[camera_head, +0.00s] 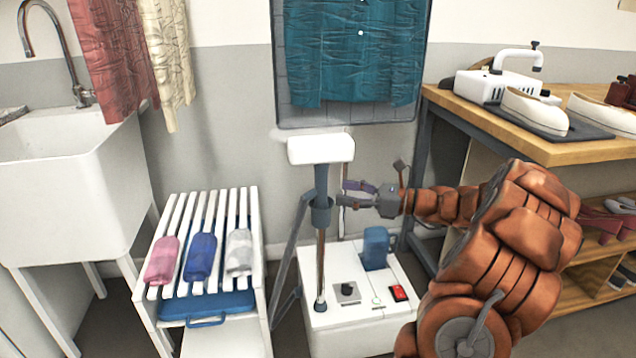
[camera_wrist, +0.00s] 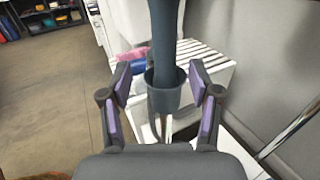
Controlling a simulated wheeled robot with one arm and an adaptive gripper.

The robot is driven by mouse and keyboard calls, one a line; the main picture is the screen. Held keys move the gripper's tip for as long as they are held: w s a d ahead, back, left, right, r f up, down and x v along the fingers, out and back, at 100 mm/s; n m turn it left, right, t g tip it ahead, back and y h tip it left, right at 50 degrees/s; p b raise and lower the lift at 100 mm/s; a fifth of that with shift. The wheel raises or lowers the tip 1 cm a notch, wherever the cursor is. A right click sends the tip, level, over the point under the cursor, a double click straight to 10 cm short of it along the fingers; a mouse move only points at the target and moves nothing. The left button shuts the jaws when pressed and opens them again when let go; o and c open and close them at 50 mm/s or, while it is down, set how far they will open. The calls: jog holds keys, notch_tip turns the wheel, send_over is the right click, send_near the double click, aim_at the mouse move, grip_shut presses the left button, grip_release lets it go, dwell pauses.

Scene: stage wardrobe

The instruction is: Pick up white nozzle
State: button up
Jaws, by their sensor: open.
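The white nozzle (camera_head: 321,149) is a wide white head on top of a blue-grey handle (camera_head: 321,180). It stands upright in a dark cup-shaped holder (camera_head: 321,212) on a pole above a white steamer base. My gripper (camera_head: 346,192) is open, just right of the handle and below the white head. In the wrist view the gripper (camera_wrist: 160,78) has its purple-padded fingers to either side of the handle (camera_wrist: 165,35), just above or level with the holder (camera_wrist: 165,95). No contact shows. The white head is out of the wrist view.
The steamer base (camera_head: 350,318) carries a blue tank (camera_head: 376,247) and a red switch (camera_head: 398,293). A slatted white rack (camera_head: 207,240) with rolled cloths stands left. A teal garment (camera_head: 352,50) hangs behind. A wooden workbench (camera_head: 560,152) stands right, a white sink (camera_head: 75,190) far left.

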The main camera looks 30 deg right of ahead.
aim_at(320, 185)
jog(key=shift+w+d+r+b+x, duration=0.1)
jog(key=shift+b+x, duration=0.55)
jog(key=shift+x, duration=1.15)
jog(key=shift+w+d+r+b+x, duration=0.15)
jog(key=shift+b+x, duration=0.45)
jog(key=shift+x, duration=1.25)
grip_shut()
